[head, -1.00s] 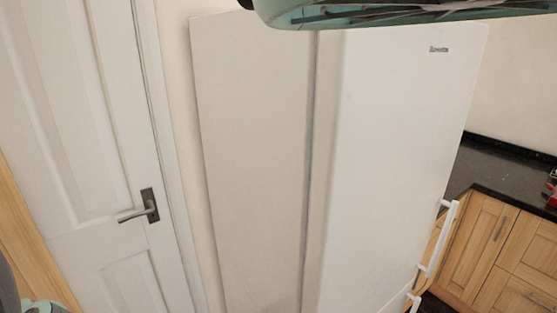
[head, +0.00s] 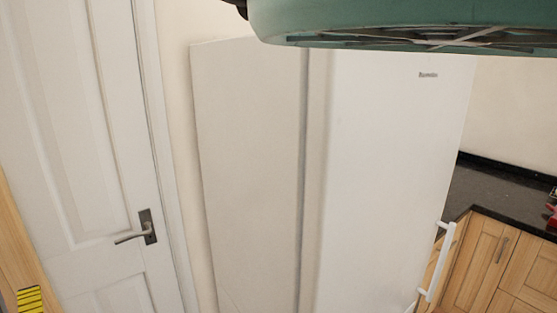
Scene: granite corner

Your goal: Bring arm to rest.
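My gripper is not in the head view, so I cannot see whether it is open or shut or holds anything. A green, rounded part that looks like my own body fills the top right of the view, in front of the top of the fridge. No full arm link shows clearly.
A tall white fridge (head: 385,170) with a white handle (head: 440,262) stands in the middle. A white door (head: 75,150) with a dark lever handle (head: 136,228) is at left. Wooden cabinets (head: 490,262) under a black worktop (head: 500,192) are at right, with a red item (head: 552,213) at the edge.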

